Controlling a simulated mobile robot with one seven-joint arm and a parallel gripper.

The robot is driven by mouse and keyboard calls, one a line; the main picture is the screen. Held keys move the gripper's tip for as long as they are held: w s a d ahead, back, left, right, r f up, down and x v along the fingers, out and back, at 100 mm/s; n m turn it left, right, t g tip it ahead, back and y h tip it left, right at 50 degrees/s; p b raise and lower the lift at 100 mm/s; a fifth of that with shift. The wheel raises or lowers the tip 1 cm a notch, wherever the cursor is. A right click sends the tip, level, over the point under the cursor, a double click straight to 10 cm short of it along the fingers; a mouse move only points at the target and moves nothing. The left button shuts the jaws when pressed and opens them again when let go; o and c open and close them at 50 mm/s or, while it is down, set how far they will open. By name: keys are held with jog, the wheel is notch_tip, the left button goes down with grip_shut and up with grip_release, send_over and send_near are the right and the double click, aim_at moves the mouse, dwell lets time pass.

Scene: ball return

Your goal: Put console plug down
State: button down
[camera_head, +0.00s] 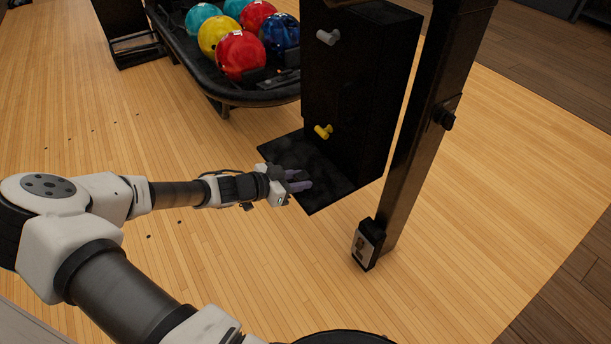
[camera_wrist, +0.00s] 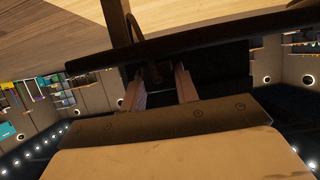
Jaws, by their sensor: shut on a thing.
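My gripper (camera_head: 300,181) is low, over the near-left part of the black base plate of the dark cabinet. In the wrist view its two pale fingers (camera_wrist: 160,82) stand apart, with a dark thing between them, which I take to be the console plug (camera_wrist: 153,72). The plug is hard to make out against the dark background, and in the head view I cannot pick it out from the fingers. I cannot tell whether it touches the plate.
The dark cabinet (camera_head: 358,85) has a grey knob (camera_head: 328,37) and a yellow knob (camera_head: 323,131). Right of it stands a dark post (camera_head: 420,120) with a small box (camera_head: 367,244) at its foot. A ball rack (camera_head: 205,80) with several balls is behind. Wooden floor to the right is clear.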

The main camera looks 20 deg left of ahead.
jog(key=shift+f, duration=0.1)
jog(key=shift+f, duration=0.2)
jog(key=c, duration=1.1)
grip_release()
jog(key=shift+r, duration=0.1)
jog(key=shift+o, duration=0.2)
